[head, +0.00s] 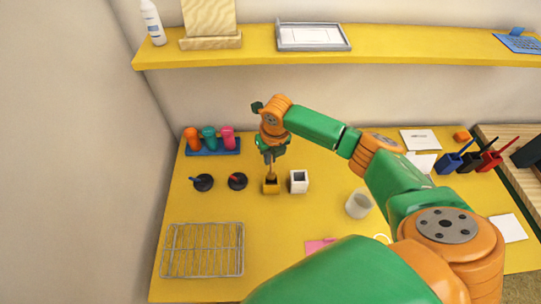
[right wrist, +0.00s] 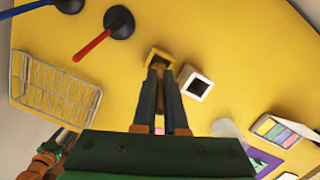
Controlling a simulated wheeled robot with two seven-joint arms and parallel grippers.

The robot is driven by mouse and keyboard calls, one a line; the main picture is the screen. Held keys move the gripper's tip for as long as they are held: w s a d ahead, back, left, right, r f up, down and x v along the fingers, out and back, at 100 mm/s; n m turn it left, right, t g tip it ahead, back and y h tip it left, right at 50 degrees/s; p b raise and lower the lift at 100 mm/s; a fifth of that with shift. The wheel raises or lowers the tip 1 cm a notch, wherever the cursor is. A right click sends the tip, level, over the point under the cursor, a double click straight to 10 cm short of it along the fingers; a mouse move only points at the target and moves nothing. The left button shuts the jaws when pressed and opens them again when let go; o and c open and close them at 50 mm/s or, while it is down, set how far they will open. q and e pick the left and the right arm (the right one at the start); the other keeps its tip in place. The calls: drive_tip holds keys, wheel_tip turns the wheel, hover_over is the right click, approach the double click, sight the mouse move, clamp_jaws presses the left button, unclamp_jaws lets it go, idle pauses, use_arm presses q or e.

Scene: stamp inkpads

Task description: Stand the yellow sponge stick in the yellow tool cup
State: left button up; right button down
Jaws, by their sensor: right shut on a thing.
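My right gripper (head: 270,150) points down above the yellow tool cup (head: 271,187) and is shut on a thin tan-yellow stick (head: 270,170), which I take to be the sponge stick. The stick looks upright, its lower end at the cup's mouth; I cannot tell how far inside it is. In the right wrist view the closed fingers (right wrist: 160,85) reach toward the square yellow cup (right wrist: 159,54) and mostly hide the stick. My left gripper does not show in the head view.
A white square cup (head: 298,182) stands close to the right of the yellow cup.

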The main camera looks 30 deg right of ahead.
sight(271, 167)
wheel_tip(271, 167, down, 3)
drive_tip(key=shift+s+f+b, duration=0.1)
drive_tip(key=shift+f+b, duration=0.1)
drive_tip(key=shift+b, duration=0.7)
drive_tip(key=shift+f+b, duration=0.65)
drive_tip(key=shift+f, duration=0.3)
drive_tip(key=c, duration=0.9)
unclamp_jaws()
drive_tip(key=r, duration=0.4)
drive_tip(key=s+r, duration=0.1)
drive_tip(key=r, duration=0.2)
drive_tip(key=shift+r, duration=0.1)
